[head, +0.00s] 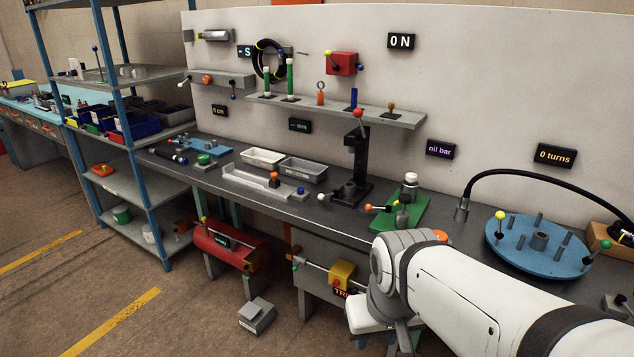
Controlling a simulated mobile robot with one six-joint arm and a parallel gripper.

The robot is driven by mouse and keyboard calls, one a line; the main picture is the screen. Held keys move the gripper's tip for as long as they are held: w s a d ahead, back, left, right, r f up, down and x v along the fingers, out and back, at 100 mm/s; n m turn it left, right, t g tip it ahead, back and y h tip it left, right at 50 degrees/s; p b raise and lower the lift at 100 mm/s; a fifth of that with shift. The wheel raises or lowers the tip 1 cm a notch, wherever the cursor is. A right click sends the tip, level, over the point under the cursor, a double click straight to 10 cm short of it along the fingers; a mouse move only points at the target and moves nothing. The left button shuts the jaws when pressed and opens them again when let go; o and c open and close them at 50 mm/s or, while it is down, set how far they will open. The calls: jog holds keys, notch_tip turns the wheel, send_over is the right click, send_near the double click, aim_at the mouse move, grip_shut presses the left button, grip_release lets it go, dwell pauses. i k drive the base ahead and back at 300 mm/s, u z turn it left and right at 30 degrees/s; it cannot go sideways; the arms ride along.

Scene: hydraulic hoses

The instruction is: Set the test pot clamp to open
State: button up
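No label marks the test pot or its clamp, so I cannot tell for sure which fixture it is. A small metal pot with a white top (410,188) stands on a green plate (412,212) on the bench. A lever with an orange-red knob (368,207) sticks out to the left beside it. Whether a clamp there is open or closed is too small to tell. My white arm comes in from the lower right and bends just in front of this plate. My gripper does not show; the arm runs out of the picture at the bottom.
A black press with a red knob (358,113) stands left of the green plate. A blue round table (538,246) with pegs and a black hose (540,174) lie to the right. A red tank (232,247) sits below the bench.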

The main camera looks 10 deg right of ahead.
aim_at(367, 207)
jog(key=u, duration=0.05)
jog(key=i, duration=1.5)
jog(key=z, duration=0.75)
